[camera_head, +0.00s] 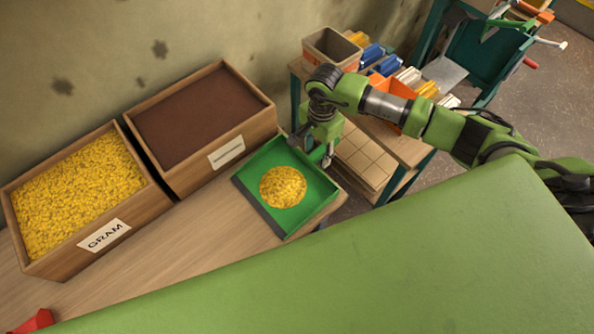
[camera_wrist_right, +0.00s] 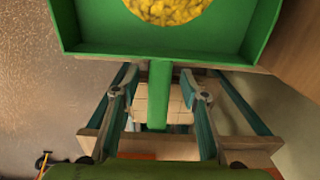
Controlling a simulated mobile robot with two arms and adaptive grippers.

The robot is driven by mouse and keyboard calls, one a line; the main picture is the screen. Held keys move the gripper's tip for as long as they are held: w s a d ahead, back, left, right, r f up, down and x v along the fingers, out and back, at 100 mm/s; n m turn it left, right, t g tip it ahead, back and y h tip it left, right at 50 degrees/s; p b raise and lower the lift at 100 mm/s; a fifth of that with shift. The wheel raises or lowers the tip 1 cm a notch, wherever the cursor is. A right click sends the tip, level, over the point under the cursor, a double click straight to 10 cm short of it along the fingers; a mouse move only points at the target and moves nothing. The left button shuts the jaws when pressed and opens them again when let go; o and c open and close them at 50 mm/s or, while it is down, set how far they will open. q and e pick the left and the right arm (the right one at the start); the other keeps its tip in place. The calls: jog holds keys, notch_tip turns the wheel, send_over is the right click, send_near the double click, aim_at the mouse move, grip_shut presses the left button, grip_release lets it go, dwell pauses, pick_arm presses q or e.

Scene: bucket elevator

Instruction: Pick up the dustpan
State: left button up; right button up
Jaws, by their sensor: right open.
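The green dustpan (camera_head: 252,178) lies on the wooden table in front of the bins, with a round heap of yellow grains (camera_head: 283,187) in it. My right gripper (camera_head: 316,152) is at the dustpan's far right edge, on its handle side. In the right wrist view the dustpan (camera_wrist_right: 90,40) fills the top, and its green handle runs down between the two fingers of my right gripper (camera_wrist_right: 160,92). The fingers are open, with a gap on each side of the handle. My left gripper is not in view.
A second table with an empty box (camera_head: 330,48) and coloured bins is behind my right arm. A red object (camera_head: 36,320) lies at lower left.

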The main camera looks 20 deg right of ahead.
grip_shut()
jog(key=shift+r, duration=0.1)
